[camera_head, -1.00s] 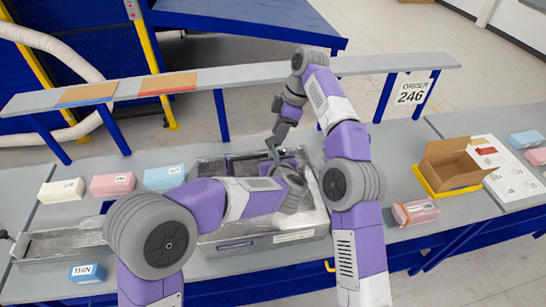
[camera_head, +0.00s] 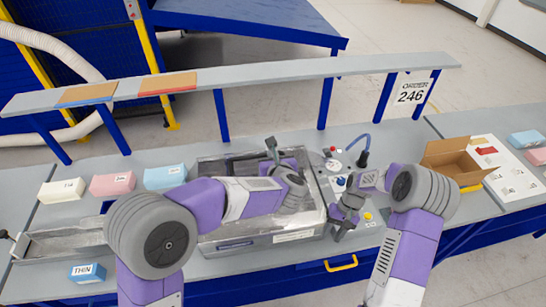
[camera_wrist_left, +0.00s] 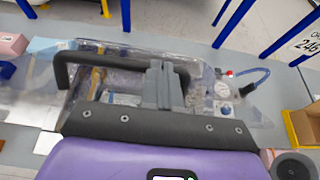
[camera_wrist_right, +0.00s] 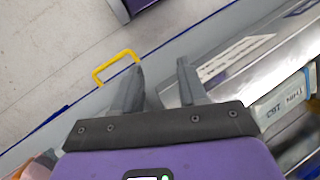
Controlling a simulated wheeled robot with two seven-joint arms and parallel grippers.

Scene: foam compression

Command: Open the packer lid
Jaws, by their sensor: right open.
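The packer (camera_head: 322,213) is a grey metal box with a clear lid, at the middle of the table. In the left wrist view, the clear lid (camera_wrist_left: 45,112) carries a dark bar handle (camera_wrist_left: 110,60). My left gripper (camera_wrist_left: 165,75) is over the packer with its fingers close together on this handle; the head view shows its fingertips (camera_head: 271,147) above the back part of the packer. My right gripper (camera_head: 342,228) is open and empty beside the packer's right front corner. The right wrist view shows its two fingers (camera_wrist_right: 160,66) apart, over the front edge. My left arm hides much of the packer.
A control panel (camera_head: 335,165) with buttons and a blue cable is right of the packer. An open cardboard box (camera_head: 450,160) is farther right. White (camera_head: 62,190), pink (camera_head: 112,184) and blue (camera_head: 165,177) blocks stand left. A raised shelf (camera_head: 240,76) runs behind. A yellow handle (camera_head: 341,263) is on the front.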

